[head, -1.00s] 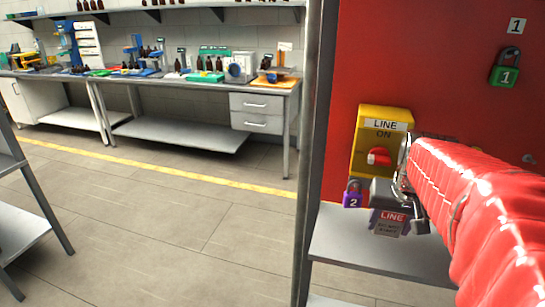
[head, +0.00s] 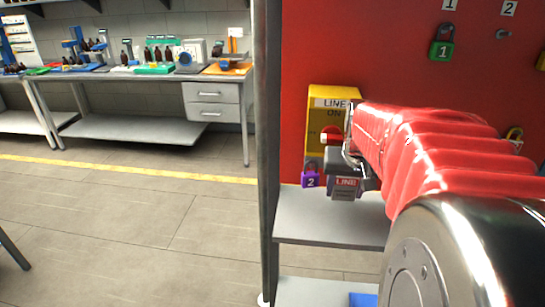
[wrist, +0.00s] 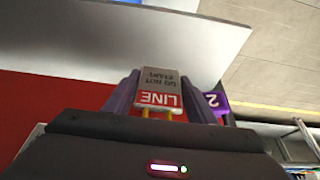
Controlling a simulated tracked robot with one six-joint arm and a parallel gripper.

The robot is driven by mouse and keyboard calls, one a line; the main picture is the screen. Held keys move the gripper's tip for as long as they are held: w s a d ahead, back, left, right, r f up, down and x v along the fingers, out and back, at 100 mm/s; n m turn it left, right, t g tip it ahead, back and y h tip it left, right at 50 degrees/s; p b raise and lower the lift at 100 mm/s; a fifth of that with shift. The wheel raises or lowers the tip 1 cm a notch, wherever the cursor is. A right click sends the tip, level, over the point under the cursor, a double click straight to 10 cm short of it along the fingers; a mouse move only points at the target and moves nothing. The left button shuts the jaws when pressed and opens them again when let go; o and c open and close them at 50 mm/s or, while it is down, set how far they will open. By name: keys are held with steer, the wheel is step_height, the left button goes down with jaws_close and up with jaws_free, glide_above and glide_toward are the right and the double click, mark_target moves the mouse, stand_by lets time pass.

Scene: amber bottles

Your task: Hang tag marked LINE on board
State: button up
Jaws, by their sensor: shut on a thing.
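The tag marked LINE (head: 344,188) is a small grey tag with a red band. My gripper (head: 345,170) is shut on it and holds it just below the yellow switch box (head: 318,110) marked LINE ON. In the wrist view the tag (wrist: 160,92) shows upside down between the two purple-grey fingers, with the words DO NOT START. The red board (head: 405,70) stands behind my arm. It carries a peg (head: 503,34) under a label 2, and a green padlock (head: 441,43) marked 1. My arm hides part of the board and of the switch box.
A purple padlock (head: 310,178) marked 2 hangs by the switch box, close left of my gripper. A grey shelf (head: 320,222) lies below. A dark post (head: 267,150) edges the board. Workbenches (head: 130,80) with bottles stand at the far left, with open floor before them.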

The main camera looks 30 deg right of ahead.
steer(key=shift+w+d+f, duration=0.5)
steer(key=shift+w, duration=0.2)
stand_by(0.5)
steer(key=o, duration=1.2)
steer(key=shift+r, duration=0.1)
steer(key=v, duration=1.3)
steer(key=shift+s+r, duration=0.2)
